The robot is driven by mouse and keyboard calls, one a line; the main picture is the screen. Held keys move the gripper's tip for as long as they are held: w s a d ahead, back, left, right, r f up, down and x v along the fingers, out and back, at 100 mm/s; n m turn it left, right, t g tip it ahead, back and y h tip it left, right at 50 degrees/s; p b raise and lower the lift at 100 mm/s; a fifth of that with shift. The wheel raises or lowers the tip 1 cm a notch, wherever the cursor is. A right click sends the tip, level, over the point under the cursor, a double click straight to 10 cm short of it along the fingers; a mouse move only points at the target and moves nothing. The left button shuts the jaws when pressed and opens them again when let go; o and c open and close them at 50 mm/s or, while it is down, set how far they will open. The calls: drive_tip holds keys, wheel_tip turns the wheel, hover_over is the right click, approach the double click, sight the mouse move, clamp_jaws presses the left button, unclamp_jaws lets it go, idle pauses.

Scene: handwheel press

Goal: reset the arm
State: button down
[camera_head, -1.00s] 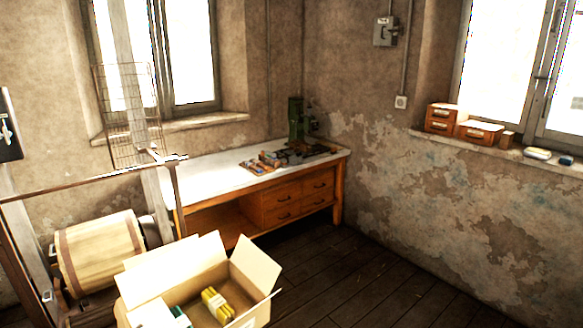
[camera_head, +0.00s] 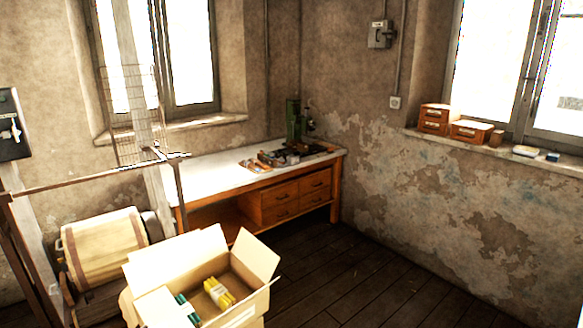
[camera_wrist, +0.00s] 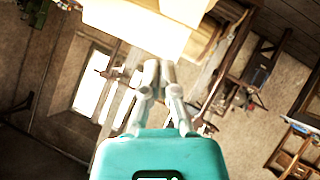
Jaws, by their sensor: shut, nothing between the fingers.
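My gripper (camera_wrist: 158,72) shows in the wrist view, with a teal body and two grey fingers. The fingers are together with nothing between them. It points at the room, tilted, and touches nothing that I can see. Behind it the wrist view shows a window (camera_wrist: 90,82) and a pale box-like shape along the top edge. My gripper is not visible in the head view.
In the head view an open cardboard box (camera_head: 240,318) with yellow and green packs stands in front. A wooden drum (camera_head: 103,247) on a frame is to its left. A workbench (camera_head: 205,176) stands at the back. Dark floor (camera_head: 375,275) on the right is clear.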

drive_tip(key=w+d+f+m+g+h, duration=0.2)
drive_tip(key=w+d, duration=0.1)
drive_tip(key=d, duration=0.6)
drive_tip(key=w+d+f+m+g+h, duration=0.1)
drive_tip(key=w+d+f+m, duration=0.1)
drive_tip(key=d, duration=0.7)
drive_tip(key=w+d+f+m+g+h, duration=0.2)
drive_tip(key=w+d, duration=0.1)
drive_tip(key=d, duration=0.6)
drive_tip(key=s+d+f+m+g, duration=0.1)
drive_tip(key=s+d+m+g, duration=0.1)
drive_tip(key=d, duration=0.9)
drive_tip(key=s+d+f+m+g+y, duration=0.1)
drive_tip(key=s+d+m+g, duration=0.1)
drive_tip(key=d, duration=0.9)
drive_tip(key=s+g, duration=0.1)
drive_tip(key=s, duration=0.1)
drive_tip(key=shift+s+d+m+g+y, duration=0.3)
drive_tip(key=shift+m, duration=0.1)
drive_tip(key=shift+w+f, duration=0.1)
